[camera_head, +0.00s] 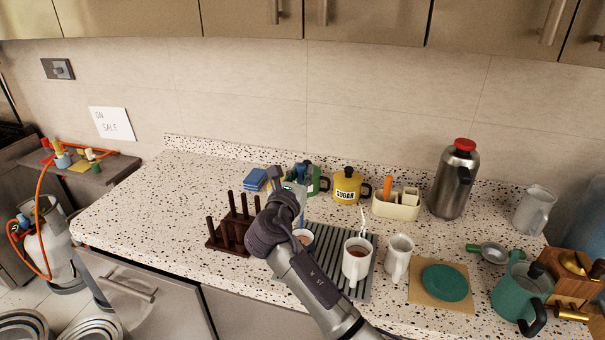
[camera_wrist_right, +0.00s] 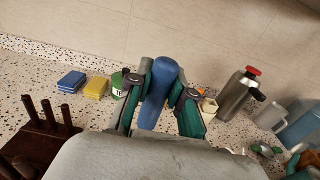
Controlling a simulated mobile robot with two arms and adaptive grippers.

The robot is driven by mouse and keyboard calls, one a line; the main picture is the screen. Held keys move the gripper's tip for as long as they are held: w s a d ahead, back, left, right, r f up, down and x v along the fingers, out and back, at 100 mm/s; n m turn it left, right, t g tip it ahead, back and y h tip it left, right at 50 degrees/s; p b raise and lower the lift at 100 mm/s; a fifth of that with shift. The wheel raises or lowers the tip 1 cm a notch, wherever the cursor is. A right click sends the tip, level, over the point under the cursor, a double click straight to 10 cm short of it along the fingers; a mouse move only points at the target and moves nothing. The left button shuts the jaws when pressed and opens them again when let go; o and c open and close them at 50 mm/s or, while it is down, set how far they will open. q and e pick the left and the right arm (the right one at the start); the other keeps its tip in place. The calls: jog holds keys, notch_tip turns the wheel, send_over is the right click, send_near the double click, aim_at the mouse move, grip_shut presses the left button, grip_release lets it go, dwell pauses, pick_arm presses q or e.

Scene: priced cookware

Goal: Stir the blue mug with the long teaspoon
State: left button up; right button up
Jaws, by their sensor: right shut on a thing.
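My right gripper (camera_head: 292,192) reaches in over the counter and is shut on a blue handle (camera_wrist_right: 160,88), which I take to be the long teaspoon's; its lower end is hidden. A mug with brown contents, which looks like the blue mug (camera_head: 306,239), stands just beside and below the gripper, partly covered by my wrist. I cannot tell whether the spoon's tip is inside it. A white mug of reddish-brown drink (camera_head: 357,260) stands to its right on the striped mat. My left gripper is not in view.
A dark wooden peg rack (camera_head: 228,235) stands left of the gripper. A white jug (camera_head: 398,258), a green plate (camera_head: 444,283) and a green pot (camera_head: 518,292) stand to the right. Behind are the yellow sugar pot (camera_head: 346,186) and steel flask (camera_head: 452,180). The counter's left is clear.

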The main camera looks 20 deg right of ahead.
notch_tip(320, 180, down, 3)
jog(key=shift+a+r+b, duration=0.1)
jog(key=shift+r+b, duration=0.05)
jog(key=shift+b, duration=1.1)
jog(key=shift+f, duration=1.15)
jog(key=shift+f+b, duration=1.7)
jog(key=shift+f, duration=1.6)
